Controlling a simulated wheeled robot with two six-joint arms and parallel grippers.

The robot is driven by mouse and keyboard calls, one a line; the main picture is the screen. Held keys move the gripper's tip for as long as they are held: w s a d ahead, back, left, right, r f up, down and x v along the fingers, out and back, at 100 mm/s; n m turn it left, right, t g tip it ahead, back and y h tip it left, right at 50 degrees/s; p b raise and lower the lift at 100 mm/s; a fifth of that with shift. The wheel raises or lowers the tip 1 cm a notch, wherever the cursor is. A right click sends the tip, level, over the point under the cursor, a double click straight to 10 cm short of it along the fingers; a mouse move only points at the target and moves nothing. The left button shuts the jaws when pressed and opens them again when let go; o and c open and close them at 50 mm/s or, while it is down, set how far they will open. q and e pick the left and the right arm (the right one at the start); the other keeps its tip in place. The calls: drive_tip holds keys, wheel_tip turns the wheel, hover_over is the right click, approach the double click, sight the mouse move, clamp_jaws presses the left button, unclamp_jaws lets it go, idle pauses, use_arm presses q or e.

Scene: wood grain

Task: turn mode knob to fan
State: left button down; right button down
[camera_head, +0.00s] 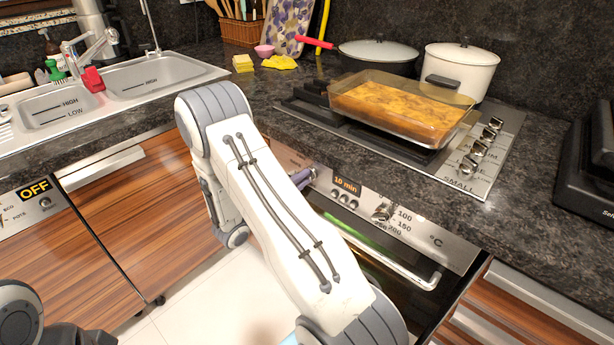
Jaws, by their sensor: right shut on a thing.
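My right arm reaches across the middle of the view, and my right gripper (302,178) is at the left part of this panel, mostly behind the arm. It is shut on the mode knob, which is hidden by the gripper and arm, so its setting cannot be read. The temperature knob (382,213), marked 100 to 200 °C, sits apart to the right. My left gripper is not in view.
The oven door handle (390,262) sticks out below the panel. Above, a glass dish of baked food (400,110) stands on the gas hob (470,181). A white pot (461,70) and a lidded pan (378,52) are behind. The sink (150,75) is at left.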

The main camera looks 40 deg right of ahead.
drive_tip(key=shift+m, duration=1.2)
drive_tip(key=shift+f+m+b, duration=0.1)
drive_tip(key=shift+m+b, duration=0.3)
drive_tip(key=shift+m, duration=0.6)
drive_tip(key=m, duration=0.2)
drive_tip(key=shift+m, duration=0.3)
